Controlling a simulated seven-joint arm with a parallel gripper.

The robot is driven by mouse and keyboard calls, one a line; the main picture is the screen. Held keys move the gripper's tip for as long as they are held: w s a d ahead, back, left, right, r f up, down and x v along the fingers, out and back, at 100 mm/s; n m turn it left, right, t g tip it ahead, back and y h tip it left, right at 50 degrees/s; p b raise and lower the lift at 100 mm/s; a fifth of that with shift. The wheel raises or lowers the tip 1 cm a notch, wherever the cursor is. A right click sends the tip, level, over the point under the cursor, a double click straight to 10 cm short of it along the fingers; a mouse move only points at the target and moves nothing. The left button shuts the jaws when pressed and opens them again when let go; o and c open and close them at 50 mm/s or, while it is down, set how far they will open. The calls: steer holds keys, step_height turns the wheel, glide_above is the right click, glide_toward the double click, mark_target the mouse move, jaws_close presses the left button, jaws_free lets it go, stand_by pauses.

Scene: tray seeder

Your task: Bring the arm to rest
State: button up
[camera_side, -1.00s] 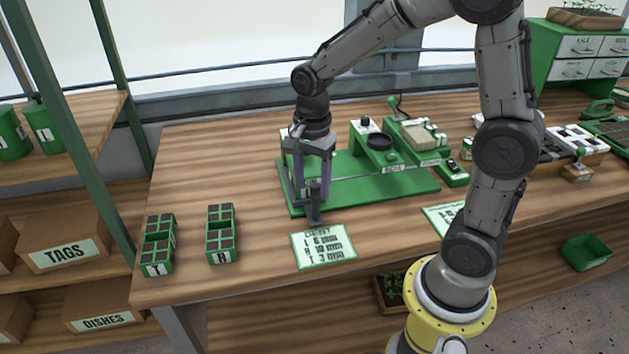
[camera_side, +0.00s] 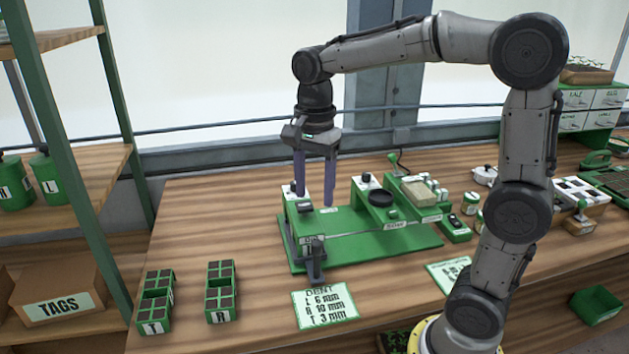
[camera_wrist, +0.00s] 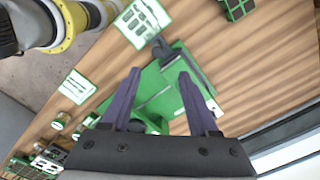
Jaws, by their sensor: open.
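My gripper (camera_side: 314,198) hangs pointing down above the left end of the green seeder (camera_side: 415,241). Its two purple fingers are apart with nothing held between them; they also show open in the wrist view (camera_wrist: 158,73). A dark upright handle (camera_side: 316,262) stands at the seeder's front left edge, below the fingertips and clear of them. The arm is bent, with its elbow high at the right of the side view.
Two green cell trays (camera_side: 156,301) (camera_side: 220,292) stand at the table's left. A white card reading DENT (camera_side: 325,306) lies in front of the seeder. Pots and drawers (camera_side: 573,99) crowd the right. Bare wood is free left of the seeder.

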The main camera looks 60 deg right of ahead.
steer(key=shift+r, duration=0.75)
steer(key=s+a+r+n+t, duration=0.25)
steer(key=s+n, duration=0.25)
steer(key=s, duration=0.5)
steer(key=s+f+n+t, duration=0.3)
steer(key=s+f+n, duration=0.2)
steer(key=n, duration=0.8)
steer(key=shift+s+a+f, duration=0.2)
steer(key=shift+s+f, duration=0.05)
steer(key=shift+f, duration=0.3)
stand_by(1.0)
